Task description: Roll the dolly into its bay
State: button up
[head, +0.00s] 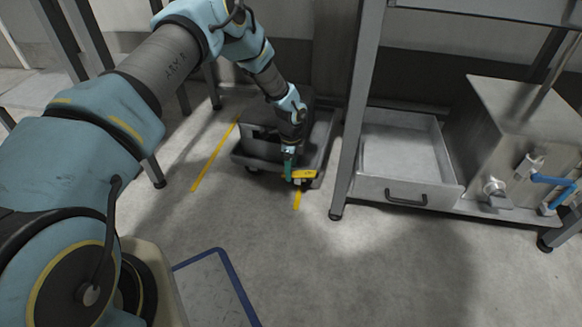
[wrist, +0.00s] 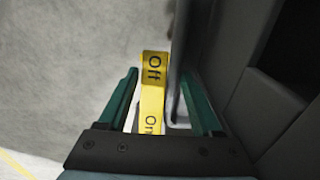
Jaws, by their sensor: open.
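The grey dolly (head: 262,168) stands low on the floor, with a dark bin (head: 258,138) on it. Yellow floor lines mark the bay, one at its left (head: 214,157) and a short visible piece (head: 297,199) at the dolly's front right. My gripper (head: 289,172) reaches down to the dolly's front right corner. A yellow lever (head: 305,175) marked "Off" and "On" is there. In the wrist view, the lever (wrist: 153,75) lies between the open green fingers of my gripper (wrist: 158,77). The dolly's grey edge (wrist: 176,75) is also between them. Firm contact cannot be told.
A metal bench leg (head: 352,125) stands close right of the dolly. Beyond it are an open drawer (head: 400,190) and a metal box with a blue-handled valve (head: 548,178). A blue floor line (head: 238,285) lies in front. The middle floor is clear.

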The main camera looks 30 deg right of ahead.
grip_shut()
dwell(0.4)
